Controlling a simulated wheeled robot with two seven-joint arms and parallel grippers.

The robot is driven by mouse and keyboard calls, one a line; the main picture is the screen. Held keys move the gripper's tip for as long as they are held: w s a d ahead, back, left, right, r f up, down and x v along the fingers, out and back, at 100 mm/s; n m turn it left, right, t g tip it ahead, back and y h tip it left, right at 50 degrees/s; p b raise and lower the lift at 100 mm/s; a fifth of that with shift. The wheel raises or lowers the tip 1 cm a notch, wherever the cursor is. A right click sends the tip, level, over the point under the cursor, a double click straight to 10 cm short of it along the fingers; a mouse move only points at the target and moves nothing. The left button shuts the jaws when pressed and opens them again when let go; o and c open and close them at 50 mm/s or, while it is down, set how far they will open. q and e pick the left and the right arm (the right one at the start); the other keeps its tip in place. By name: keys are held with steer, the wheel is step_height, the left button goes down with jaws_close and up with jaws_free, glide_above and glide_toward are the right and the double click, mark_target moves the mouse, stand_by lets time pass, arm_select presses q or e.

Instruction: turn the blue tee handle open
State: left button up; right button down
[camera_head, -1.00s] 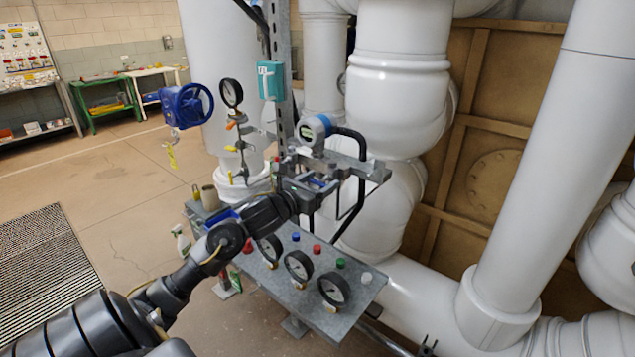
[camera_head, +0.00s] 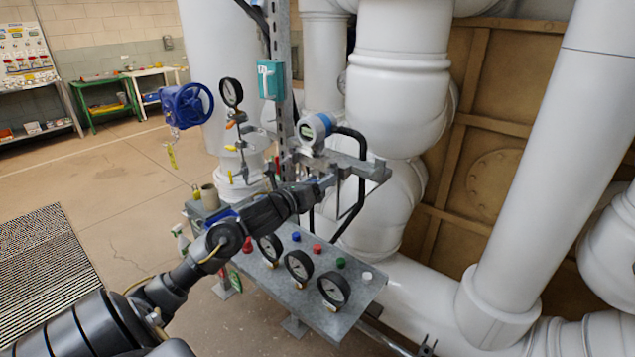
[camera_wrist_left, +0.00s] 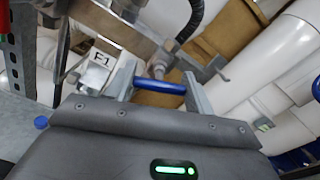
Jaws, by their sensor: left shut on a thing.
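The blue tee handle (camera_wrist_left: 160,85) shows in the left wrist view as a short blue bar on a metal stem. It lies crosswise between the two fingers of my left gripper (camera_wrist_left: 158,78), which is shut on it. In the head view my left gripper (camera_head: 325,182) is at the metal bracket below the round blue-and-white transmitter (camera_head: 314,130). The handle is hidden there behind the gripper. My right gripper is in neither view.
A metal bench (camera_head: 315,258) with several dial gauges and coloured knobs lies below my left arm. A blue handwheel (camera_head: 190,105) is at the left. A black hose (camera_head: 360,180) curves close to the right of the gripper. Large white pipes (camera_head: 400,80) stand behind.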

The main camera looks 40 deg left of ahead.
arm_select(q)
steer(key=n, duration=0.2)
steer(key=shift+a+n, duration=0.1)
steer(key=shift+n, duration=0.3)
steer(key=n+p, duration=0.1)
steer(key=n, duration=0.2)
steer(key=shift+n+p, duration=0.3)
steer(key=n+p, duration=0.2)
steer(key=n, duration=0.2)
steer(key=shift+n+p, duration=0.8)
steer(key=shift+n, duration=0.7)
steer(key=shift+f, duration=0.15)
steer(key=o, duration=1)
